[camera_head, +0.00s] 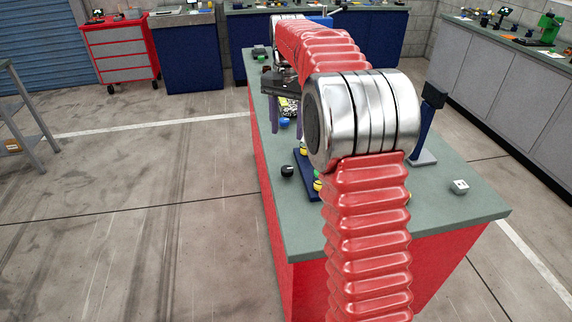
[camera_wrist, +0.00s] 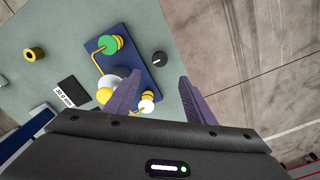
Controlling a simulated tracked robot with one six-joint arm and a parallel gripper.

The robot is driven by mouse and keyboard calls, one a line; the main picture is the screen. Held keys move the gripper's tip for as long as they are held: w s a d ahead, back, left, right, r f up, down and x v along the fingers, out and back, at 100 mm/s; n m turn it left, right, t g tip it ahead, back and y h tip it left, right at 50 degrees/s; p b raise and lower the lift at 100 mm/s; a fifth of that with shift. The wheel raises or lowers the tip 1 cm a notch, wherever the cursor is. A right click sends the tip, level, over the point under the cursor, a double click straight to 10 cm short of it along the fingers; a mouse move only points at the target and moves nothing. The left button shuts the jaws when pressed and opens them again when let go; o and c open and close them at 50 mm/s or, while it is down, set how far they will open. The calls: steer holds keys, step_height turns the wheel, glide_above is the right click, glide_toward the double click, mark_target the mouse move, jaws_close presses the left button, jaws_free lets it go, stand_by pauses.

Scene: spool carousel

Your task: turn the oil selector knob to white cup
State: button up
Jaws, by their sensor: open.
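A round black knob with a short white mark (camera_wrist: 160,58) sits on the green bench top beside a dark blue board (camera_wrist: 130,57). It also shows in the head view (camera_head: 287,171). Which cup the mark points at is hard to tell. A white cup (camera_wrist: 147,106) with yellow around it is at the board's lower end. A green cup (camera_wrist: 109,45) with a yellow pipe is at the upper end. A larger white round part is half hidden by a finger. My gripper (camera_wrist: 160,78) is open and empty; the knob shows just beyond its fingertips, apparently untouched.
A yellow ring-shaped spool (camera_wrist: 33,54) and a black card with a white label (camera_wrist: 73,93) lie on the bench. The bench edge is close to the knob.

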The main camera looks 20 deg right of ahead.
mark_target(287, 168)
stand_by(0.3)
step_height(287, 168, down, 14)
steer(key=shift+r, duration=0.1)
stand_by(0.7)
steer(key=shift+c, duration=0.7)
steer(key=c, duration=0.9)
